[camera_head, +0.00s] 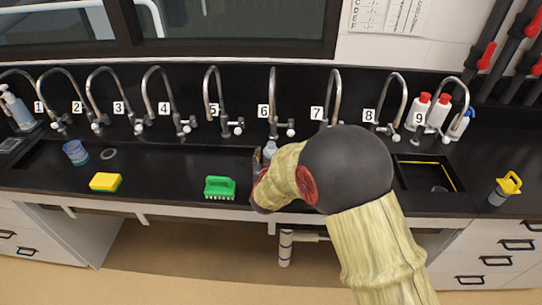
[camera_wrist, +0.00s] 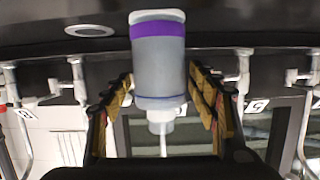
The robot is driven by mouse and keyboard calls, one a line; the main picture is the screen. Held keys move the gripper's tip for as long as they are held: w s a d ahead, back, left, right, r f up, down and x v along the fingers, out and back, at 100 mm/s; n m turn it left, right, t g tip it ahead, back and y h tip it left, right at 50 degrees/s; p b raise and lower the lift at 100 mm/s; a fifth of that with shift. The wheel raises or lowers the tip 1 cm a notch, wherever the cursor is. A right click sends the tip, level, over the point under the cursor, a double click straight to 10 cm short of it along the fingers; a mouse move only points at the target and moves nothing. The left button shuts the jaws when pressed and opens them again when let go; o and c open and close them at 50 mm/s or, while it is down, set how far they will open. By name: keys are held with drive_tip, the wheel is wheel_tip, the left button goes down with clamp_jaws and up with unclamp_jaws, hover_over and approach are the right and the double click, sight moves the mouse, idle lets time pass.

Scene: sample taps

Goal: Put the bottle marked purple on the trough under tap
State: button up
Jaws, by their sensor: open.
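The bottle with a purple band (camera_wrist: 158,62) is in the middle of the wrist view, which looks upside down. It has a clear grey body and a white nozzle. My gripper (camera_wrist: 160,74) is open, with one finger on each side of the bottle; I cannot tell whether they touch it. In the head view, the pale bottle top (camera_head: 270,148) shows in front of tap 6 (camera_head: 273,95), beside my gripper (camera_head: 257,170). My arm hides its lower part. The black trough (camera_head: 170,160) runs under the row of numbered taps.
A blue-tinted beaker (camera_head: 76,153) stands in the trough at left. A yellow sponge (camera_head: 105,182) and green brush (camera_head: 220,188) lie on the front edge. Red-capped bottles (camera_head: 418,108) stand by tap 9. The trough's left-middle is mostly clear.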

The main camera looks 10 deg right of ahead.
drive_tip(key=shift+r, duration=0.15)
drive_tip(key=shift+s+a+r, duration=0.1)
drive_tip(key=shift+s+r, duration=0.05)
drive_tip(key=shift+s, duration=0.1)
drive_tip(key=p+v, duration=0.3)
drive_tip(key=v, duration=0.8)
drive_tip(key=shift+p, duration=0.4)
drive_tip(key=shift+s+r, duration=0.15)
drive_tip(key=s+a+r+n+g+y, duration=0.35)
drive_tip(key=s+r+y, duration=0.35)
drive_tip(key=r, duration=0.5)
drive_tip(key=s+d+r+g, duration=0.1)
drive_tip(key=s+d, duration=0.1)
drive_tip(key=s, duration=0.5)
drive_tip(key=s+d+r+g+h, duration=0.1)
drive_tip(key=s+d+g, duration=0.1)
drive_tip(key=s, duration=0.6)
drive_tip(key=s+d+r+g+h, duration=0.1)
drive_tip(key=s+d, duration=0.2)
drive_tip(key=s, duration=0.5)
drive_tip(key=shift+r+g, duration=0.25)
drive_tip(key=shift+g, duration=0.1)
